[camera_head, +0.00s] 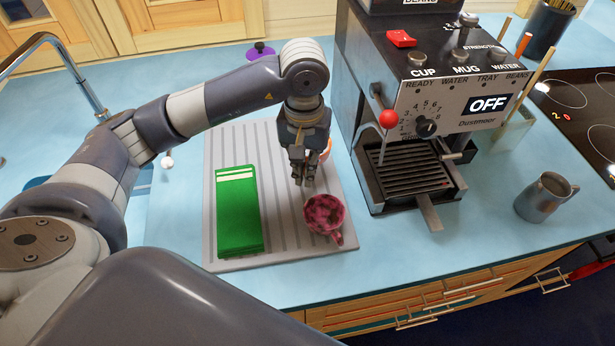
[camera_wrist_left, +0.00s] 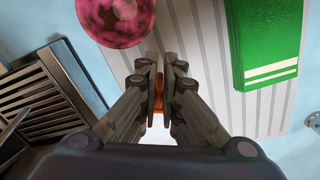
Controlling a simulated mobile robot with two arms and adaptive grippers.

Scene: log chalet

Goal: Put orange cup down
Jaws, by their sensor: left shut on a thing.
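My left gripper (camera_head: 302,178) points down over the grey ribbed drying mat and is shut on the orange cup (camera_head: 327,148). The cup is mostly hidden behind the gripper, with an orange and white edge showing on its right. In the left wrist view an orange strip of the cup (camera_wrist_left: 158,88) shows between the fingers of the left gripper (camera_wrist_left: 161,75). I cannot tell whether the cup touches the mat (camera_head: 285,220). My right gripper is not in view.
A pink-red mottled cup (camera_head: 323,212) stands near the mat's front right. A folded green cloth (camera_head: 238,215) lies at the mat's left. A coffee machine (camera_head: 375,70) stands close on the right, with a metal jug (camera_head: 543,198) farther right. The blue counter (camera_head: 400,240) is clear in front of the machine.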

